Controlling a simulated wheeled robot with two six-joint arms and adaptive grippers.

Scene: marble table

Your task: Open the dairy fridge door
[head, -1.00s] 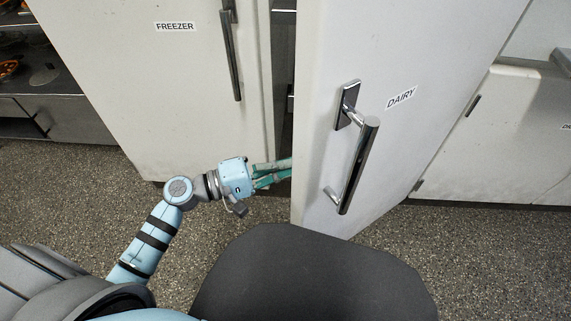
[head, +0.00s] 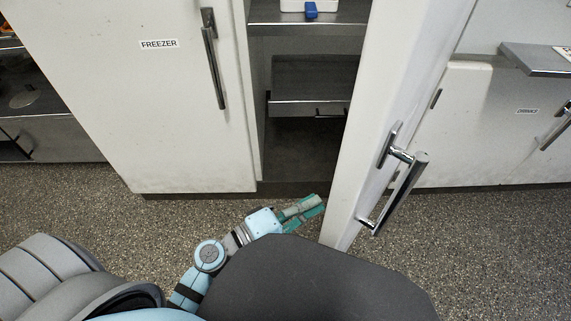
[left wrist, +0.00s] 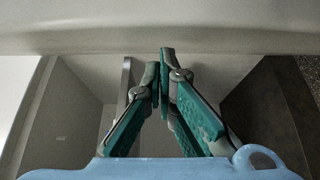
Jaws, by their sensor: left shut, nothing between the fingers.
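The dairy fridge door (head: 395,75) stands swung out, seen nearly edge-on in the head view, with a wide gap to its left. Its metal bar handle (head: 407,190) is on the right-hand face; the label is not visible now. My left gripper (head: 321,201) is low in front of the gap, just left of the door's lower edge. Its green fingers are closed and empty, pointing right. In the left wrist view the fingertips (left wrist: 160,62) meet below a pale surface that spans the top; contact is unclear. My right gripper is out of view.
The freezer door (head: 140,100) is closed at left, with its own handle (head: 213,65). Metal shelves (head: 310,75) and a drawer show inside the open fridge. White cabinets (head: 490,130) stand at right. Speckled floor (head: 80,200) is clear in front.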

